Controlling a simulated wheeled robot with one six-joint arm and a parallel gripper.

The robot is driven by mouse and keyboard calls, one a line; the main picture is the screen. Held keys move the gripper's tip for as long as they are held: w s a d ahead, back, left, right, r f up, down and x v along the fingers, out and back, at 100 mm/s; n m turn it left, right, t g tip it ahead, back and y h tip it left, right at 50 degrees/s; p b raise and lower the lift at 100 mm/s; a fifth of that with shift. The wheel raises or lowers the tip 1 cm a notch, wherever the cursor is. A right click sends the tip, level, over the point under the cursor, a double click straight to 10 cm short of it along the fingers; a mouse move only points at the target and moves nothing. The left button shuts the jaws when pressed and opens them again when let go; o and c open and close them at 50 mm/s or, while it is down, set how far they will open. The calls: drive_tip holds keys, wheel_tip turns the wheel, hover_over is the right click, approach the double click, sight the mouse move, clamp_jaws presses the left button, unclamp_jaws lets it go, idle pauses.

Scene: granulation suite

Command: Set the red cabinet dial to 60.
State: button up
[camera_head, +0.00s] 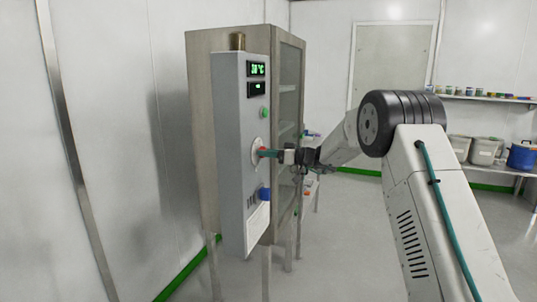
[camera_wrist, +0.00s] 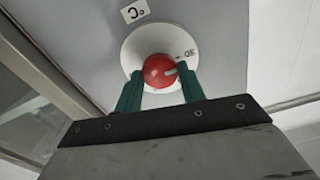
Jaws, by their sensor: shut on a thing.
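The red dial (camera_wrist: 158,72) sits on a round white scale plate (camera_wrist: 131,47) on the cabinet's grey control panel. A grey pointer mark on the dial faces right in the wrist view. Some scale marks show right of it; the fingers hide others. The cabinet's upper green display (camera_head: 257,69) is too small to read surely.
A green button (camera_head: 264,113) sits above the dial, and a blue knob (camera_head: 264,194) below it. The glass-fronted cabinet (camera_head: 290,90) stands behind the panel. Shelves with tubs (camera_head: 486,151) are at the far right. The floor between is clear.

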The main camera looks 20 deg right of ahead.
drive_tip(key=shift+m, duration=0.3)
drive_tip(key=shift+d+f+m, duration=0.1)
drive_tip(key=shift+m, duration=8.65)
drive_tip(key=shift+f+m, duration=0.1)
drive_tip(key=shift+m, duration=8.65)
drive_tip(key=o, duration=1)
drive_tip(key=shift+c, duration=0.2)
